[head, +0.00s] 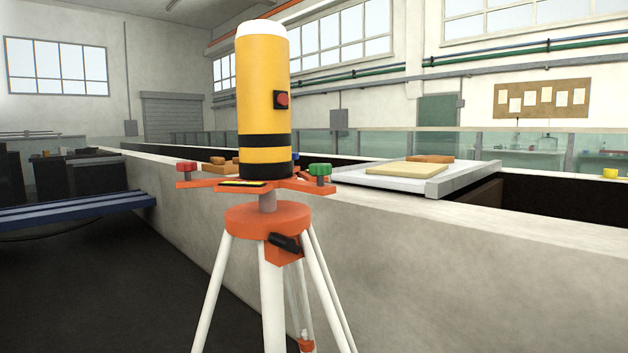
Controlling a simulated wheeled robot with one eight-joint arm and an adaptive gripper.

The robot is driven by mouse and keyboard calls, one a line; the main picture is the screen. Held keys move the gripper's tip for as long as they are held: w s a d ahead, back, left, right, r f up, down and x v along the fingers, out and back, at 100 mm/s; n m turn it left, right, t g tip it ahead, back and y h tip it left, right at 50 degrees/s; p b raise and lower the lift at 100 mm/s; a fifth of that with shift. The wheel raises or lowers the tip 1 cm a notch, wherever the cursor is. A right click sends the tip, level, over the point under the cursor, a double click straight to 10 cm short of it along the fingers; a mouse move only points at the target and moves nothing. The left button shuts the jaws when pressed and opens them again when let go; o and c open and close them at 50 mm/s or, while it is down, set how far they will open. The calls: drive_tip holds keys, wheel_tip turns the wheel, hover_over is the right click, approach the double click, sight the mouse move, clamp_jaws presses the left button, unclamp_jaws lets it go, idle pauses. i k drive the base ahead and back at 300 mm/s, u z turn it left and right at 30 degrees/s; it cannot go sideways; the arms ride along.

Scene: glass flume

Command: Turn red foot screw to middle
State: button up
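The red foot screw (187,168) is a small ribbed knob on the left arm of the orange tribrach plate (214,184). A green foot screw (320,170) sits on the plate's right arm. A sliver of blue (296,158) shows behind the instrument, mostly hidden. A yellow cylindrical instrument (263,108) with black bands, a white top and a red button stands upright on the plate. The plate sits on an orange tripod head (267,218) with white legs. A small yellow and black strip (243,183) lies on the plate's front. My gripper is not in view.
A concrete flume wall (470,245) runs behind the tripod. A pale platform (385,182) with a beige slab (407,168) spans it at right. A blue beam (75,211) lies at left. Dark floor (110,290) is open left of the tripod.

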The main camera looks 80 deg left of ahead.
sight(186, 167)
drive_tip(key=u, duration=2)
drive_tip(key=k, duration=1.65)
drive_tip(key=u, duration=0.35)
drive_tip(key=i, duration=1.05)
drive_tip(key=u, duration=0.05)
